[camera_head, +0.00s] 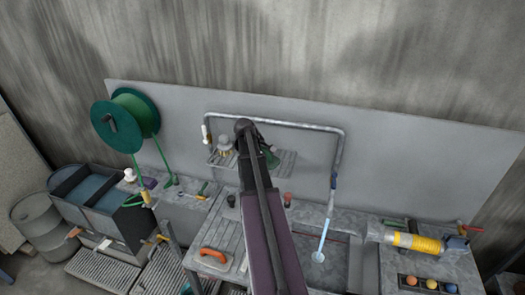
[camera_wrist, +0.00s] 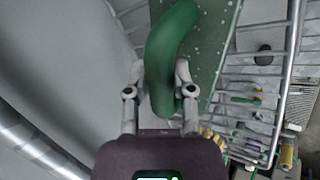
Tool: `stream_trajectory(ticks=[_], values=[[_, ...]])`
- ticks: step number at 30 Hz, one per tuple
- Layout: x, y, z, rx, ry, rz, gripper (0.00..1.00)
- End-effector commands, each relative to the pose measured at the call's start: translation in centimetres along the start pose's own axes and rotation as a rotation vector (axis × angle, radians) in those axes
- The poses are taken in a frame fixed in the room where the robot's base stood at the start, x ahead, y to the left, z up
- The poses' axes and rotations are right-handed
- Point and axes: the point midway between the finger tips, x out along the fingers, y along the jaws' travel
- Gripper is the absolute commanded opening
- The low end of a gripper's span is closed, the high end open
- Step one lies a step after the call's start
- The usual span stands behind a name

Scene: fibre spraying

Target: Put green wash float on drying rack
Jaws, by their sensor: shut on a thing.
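The green wash float (camera_wrist: 172,45) is in my gripper (camera_wrist: 160,82) in the wrist view. The two fingers are closed on either side of its curved green handle, and its speckled flat plate (camera_wrist: 208,50) shows behind the handle. In the head view, a green part of the float (camera_head: 272,158) shows beside my gripper (camera_head: 262,148), partly hidden by my arm. The slatted grey drying rack (camera_head: 288,166) is on the back panel. The float appears close to the rack; I cannot tell whether they touch.
An orange-handled float (camera_head: 214,255) lies on the counter below. A green hose reel (camera_head: 133,115) is on the left, a yellow cylinder (camera_head: 415,243) on the right.

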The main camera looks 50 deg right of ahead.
Motion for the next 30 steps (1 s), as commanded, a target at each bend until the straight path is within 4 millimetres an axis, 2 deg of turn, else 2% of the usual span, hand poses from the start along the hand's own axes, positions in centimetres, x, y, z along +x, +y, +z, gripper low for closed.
stream_trajectory(ticks=[2,3,6,23,30], values=[[0.3,-0.2,0.0,0.000,0.000,0.000,0.00],[0.3,-0.2,0.0,0.000,0.000,0.000,0.35],[0.2,-0.1,0.0,0.000,0.000,0.000,0.65],[-0.1,0.1,0.1,0.001,-0.001,0.000,0.66],[-1.5,0.2,0.1,0.000,0.000,0.000,0.66]])
